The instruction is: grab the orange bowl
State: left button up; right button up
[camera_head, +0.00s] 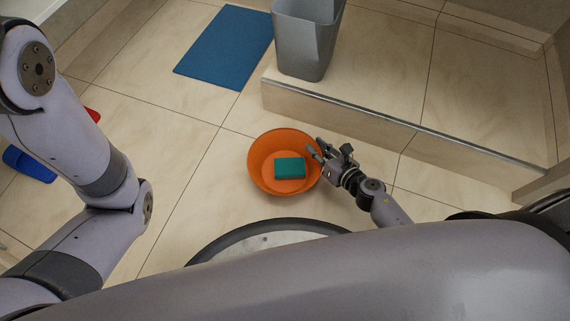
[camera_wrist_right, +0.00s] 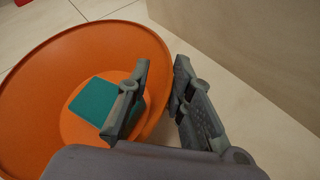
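The orange bowl (camera_head: 257,168) stands upright on the tiled floor near the middle of the head view. It fills the left of the right wrist view (camera_wrist_right: 35,90). A teal block (camera_head: 290,168) lies inside it, and it also shows in the wrist view (camera_wrist_right: 97,102). My right gripper (camera_head: 316,149) is at the bowl's right rim. In the wrist view its fingers (camera_wrist_right: 160,85) are apart, one over the bowl's inside and one outside, with the rim between them. I cannot tell whether either finger touches the rim. My left arm shows at the left, but its gripper is out of view.
A raised tiled step (camera_head: 400,128) lies just right of the bowl, with a grey bin (camera_head: 306,45) on it. A blue mat (camera_head: 226,46) lies behind. A blue object (camera_head: 29,165) and a red one (camera_head: 93,115) lie partly behind my left arm. Floor left of the bowl is clear.

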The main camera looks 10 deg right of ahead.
grip_shut()
dwell(0.5)
